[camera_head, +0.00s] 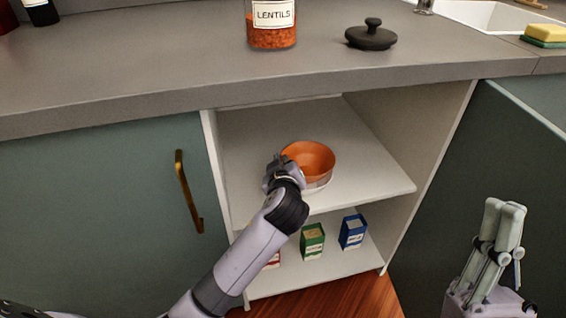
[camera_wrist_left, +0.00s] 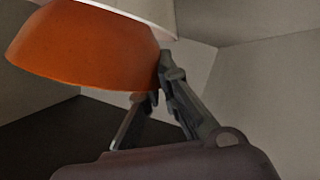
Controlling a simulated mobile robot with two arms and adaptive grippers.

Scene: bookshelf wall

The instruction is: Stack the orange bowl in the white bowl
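The orange bowl (camera_head: 312,158) is on the upper cabinet shelf, with the white bowl (camera_head: 319,186) showing beneath it. The orange bowl seems to sit in or just over the white bowl; the exact contact is hidden. My left gripper (camera_head: 284,166) is at the orange bowl's left rim. In the left wrist view the fingers (camera_wrist_left: 163,90) close around the edge of the orange bowl (camera_wrist_left: 80,45), one in front and one partly hidden behind it. The white bowl (camera_wrist_left: 135,10) shows at the top there. My right gripper (camera_head: 505,211) is empty, fingers together, at the lower right.
The shelf (camera_head: 375,181) is otherwise clear, with cabinet walls at both sides. Small boxes, green (camera_head: 312,241) and blue (camera_head: 352,231), stand on the lower shelf. The countertop above holds a lentil jar (camera_head: 272,30) and a black lid (camera_head: 371,38). A cabinet door stands right.

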